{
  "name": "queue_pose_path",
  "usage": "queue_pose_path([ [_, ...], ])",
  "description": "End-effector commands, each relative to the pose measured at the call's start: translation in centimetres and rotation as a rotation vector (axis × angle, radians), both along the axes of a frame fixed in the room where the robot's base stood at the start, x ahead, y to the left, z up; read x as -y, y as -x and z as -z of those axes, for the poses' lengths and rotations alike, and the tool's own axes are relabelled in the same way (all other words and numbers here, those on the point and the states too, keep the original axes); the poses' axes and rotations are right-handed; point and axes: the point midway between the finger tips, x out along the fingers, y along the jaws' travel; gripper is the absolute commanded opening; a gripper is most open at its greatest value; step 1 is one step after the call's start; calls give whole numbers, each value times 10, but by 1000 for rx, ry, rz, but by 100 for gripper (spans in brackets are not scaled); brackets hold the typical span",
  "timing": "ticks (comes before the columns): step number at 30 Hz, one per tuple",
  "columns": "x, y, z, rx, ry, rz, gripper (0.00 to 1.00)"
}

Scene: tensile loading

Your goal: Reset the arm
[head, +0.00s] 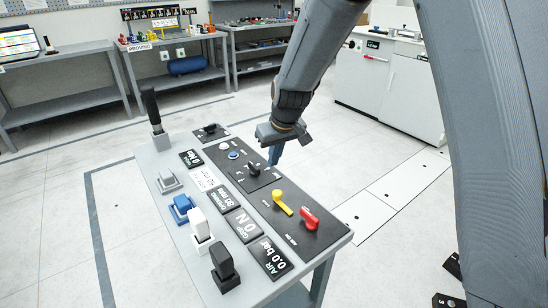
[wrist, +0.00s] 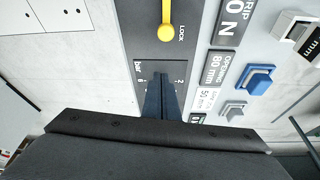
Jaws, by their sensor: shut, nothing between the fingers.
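My arm comes down from the top of the head view, and my gripper (head: 275,156) hangs over the far long edge of a control console (head: 326,245). The fingers point down and are shut with nothing between them. In the wrist view the dark blue fingers (wrist: 161,88) lie together over a black scale plate marked "bar". They hide part of this plate. In the head view a black knob (head: 254,169) is just left of the fingertips. I cannot tell whether the fingers touch the panel.
Workbenches (head: 70,97) and a white cabinet (head: 388,88) stand behind, beyond clear floor.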

Motion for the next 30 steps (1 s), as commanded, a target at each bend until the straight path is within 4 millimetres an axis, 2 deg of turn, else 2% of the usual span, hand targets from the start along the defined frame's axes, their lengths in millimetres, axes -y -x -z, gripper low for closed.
queue_pose_path([
  [2, 0, 0, 0, 0, 0, 0, 0],
  [4, 14, 8, -2, -12, 4, 21, 0],
  [8, 59, 42, -10, -55, 15, 103, 0],
  [12, 120, 103, -17, -125, 33, 223, 0],
  [15, 157, 152, -19, -174, 46, 311, 0],
  [18, 185, 197, -19, -220, 56, 388, 0],
  [21, 203, 233, -18, -252, 65, 446, 0],
  [24, 213, 257, -17, -275, 70, 484, 0],
  [27, 218, 268, -17, -285, 73, 500, 0],
  [30, 218, 270, -16, -288, 74, 504, 0],
])
